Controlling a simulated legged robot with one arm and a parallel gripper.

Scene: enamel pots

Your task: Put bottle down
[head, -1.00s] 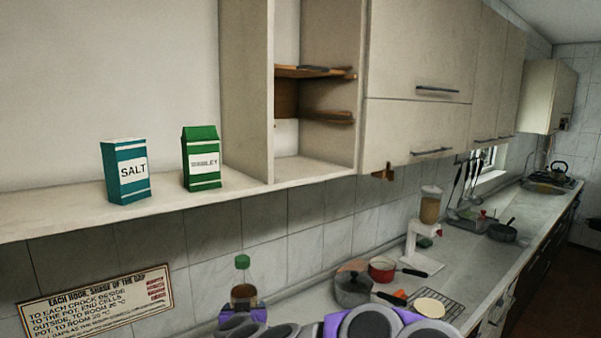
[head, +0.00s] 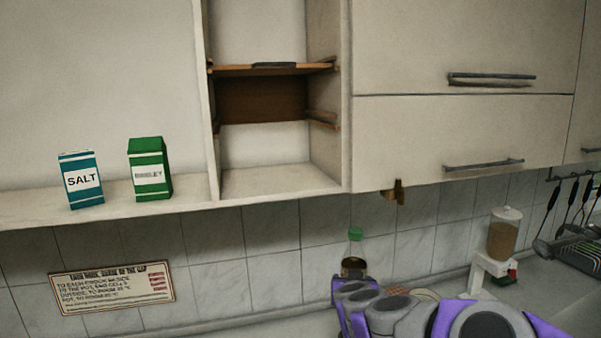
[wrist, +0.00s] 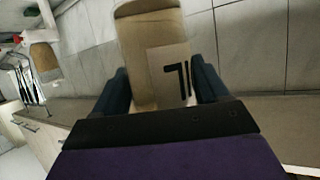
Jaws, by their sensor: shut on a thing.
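The bottle (head: 354,262) has a green cap, a clear neck and brown contents. It stands roughly upright before the tiled wall in the head view, its lower part hidden behind my arm. In the wrist view the bottle (wrist: 137,62) shows as a tan body with a pale label, between my two dark fingers. My gripper (wrist: 163,78) is shut on it. I cannot tell whether the bottle's base touches the counter.
A salt box (head: 81,180) and a green box (head: 150,169) stand on the shelf (head: 110,216) above left. An open cupboard niche (head: 262,180) is above the bottle. A dispenser (head: 503,235) and a dish rack (head: 575,250) are on the right. A sign (head: 112,288) hangs on the wall.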

